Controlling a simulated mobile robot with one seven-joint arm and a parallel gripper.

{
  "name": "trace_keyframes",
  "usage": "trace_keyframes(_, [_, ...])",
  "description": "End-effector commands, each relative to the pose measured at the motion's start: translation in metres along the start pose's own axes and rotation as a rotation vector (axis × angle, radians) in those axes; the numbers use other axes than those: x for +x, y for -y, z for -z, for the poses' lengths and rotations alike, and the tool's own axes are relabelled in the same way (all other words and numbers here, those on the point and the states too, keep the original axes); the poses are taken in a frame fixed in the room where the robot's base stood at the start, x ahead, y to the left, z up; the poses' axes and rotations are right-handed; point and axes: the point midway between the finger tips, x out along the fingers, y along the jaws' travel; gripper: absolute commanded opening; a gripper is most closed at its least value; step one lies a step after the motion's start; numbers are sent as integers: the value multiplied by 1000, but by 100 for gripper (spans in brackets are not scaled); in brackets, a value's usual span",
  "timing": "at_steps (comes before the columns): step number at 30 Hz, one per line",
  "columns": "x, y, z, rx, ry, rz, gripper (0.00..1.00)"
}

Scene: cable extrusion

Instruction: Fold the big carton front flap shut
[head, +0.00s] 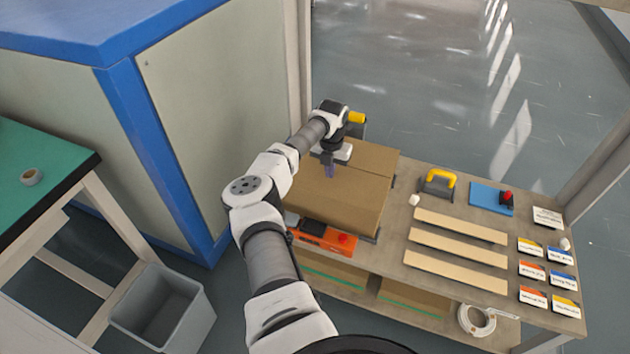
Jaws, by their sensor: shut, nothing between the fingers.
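The big brown carton (360,207) stands on the workbench left of the bench's middle. Its top looks covered by flaps lying about flat, with a seam line across it. The front flap cannot be clearly told apart from the rest of the top. My gripper (329,174) is shut and empty, pointing down over the carton's top left of its middle. Whether the fingertips touch the cardboard cannot be told. My arm hides the carton's left part.
A blue-framed cabinet (215,120) stands left.

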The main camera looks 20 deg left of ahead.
Motion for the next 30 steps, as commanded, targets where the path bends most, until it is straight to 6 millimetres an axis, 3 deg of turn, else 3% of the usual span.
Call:
trace_keyframes(1, [14,1,4,0,-12,0,0])
trace_keyframes(3, [16,1,5,0,-13,0,0])
trace_keyframes(14, [12,0,5,-2,-13,-1,0])
trace_keyframes(30, [-68,0,3,0,-9,-1,0])
